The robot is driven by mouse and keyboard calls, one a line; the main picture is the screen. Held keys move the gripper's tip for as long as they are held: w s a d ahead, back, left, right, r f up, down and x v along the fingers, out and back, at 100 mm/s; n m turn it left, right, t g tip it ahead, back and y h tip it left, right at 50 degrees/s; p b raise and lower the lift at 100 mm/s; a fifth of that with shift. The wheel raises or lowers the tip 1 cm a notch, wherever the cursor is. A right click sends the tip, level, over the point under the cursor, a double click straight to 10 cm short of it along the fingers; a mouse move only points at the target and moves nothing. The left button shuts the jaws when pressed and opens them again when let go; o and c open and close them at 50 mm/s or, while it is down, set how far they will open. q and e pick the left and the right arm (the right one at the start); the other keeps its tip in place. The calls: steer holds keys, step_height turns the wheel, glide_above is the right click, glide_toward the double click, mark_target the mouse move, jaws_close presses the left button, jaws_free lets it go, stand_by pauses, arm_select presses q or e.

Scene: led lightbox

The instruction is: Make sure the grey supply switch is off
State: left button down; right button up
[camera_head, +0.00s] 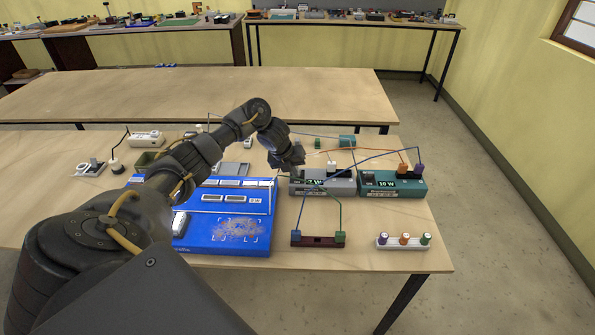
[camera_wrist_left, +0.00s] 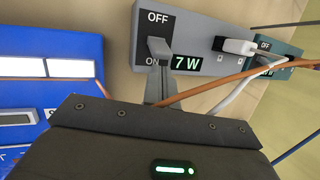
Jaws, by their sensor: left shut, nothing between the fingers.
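The grey supply (camera_head: 342,187) sits on the near table, right of the blue panel. In the left wrist view, the grey supply (camera_wrist_left: 200,30) fills the upper middle. Its switch (camera_wrist_left: 158,47) is a grey lever on a black plate, marked OFF above and ON below. The lever's lower end is beside ON; its exact tilt is hard to tell. The green display (camera_wrist_left: 187,62) is lit and reads 7 W. My left gripper (camera_head: 298,168) is shut and empty, just over the switch; its fingertips (camera_wrist_left: 157,88) are close below the lever. I cannot tell whether they touch.
A teal supply (camera_head: 405,185) reading 10 W stands to the right. A white plug (camera_wrist_left: 237,46) and wires cross near the grey supply. The blue panel (camera_head: 255,245) lies left. A dark connector block (camera_head: 318,240) and a white strip (camera_head: 403,243) are in front.

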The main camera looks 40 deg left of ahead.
stand_by(0.5)
arm_select(q)
steer(key=shift+w+a+f+b, duration=0.1)
steer(key=shift+w+a+b, duration=0.1)
steer(key=shift+w+b, duration=0.15)
steer(key=shift+w+a+b, duration=0.45)
steer(key=shift+w+b, duration=0.1)
steer(key=shift+b, duration=0.1)
steer(key=shift+s+d+r+p, duration=0.25)
steer(key=shift+s+p, duration=0.15)
steer(key=shift+p, duration=0.2)
steer(key=shift+s+d+f, duration=0.1)
steer(key=shift+s+f, duration=0.05)
step_height(320, 180, up, 7)
steer(key=p, duration=0.6)
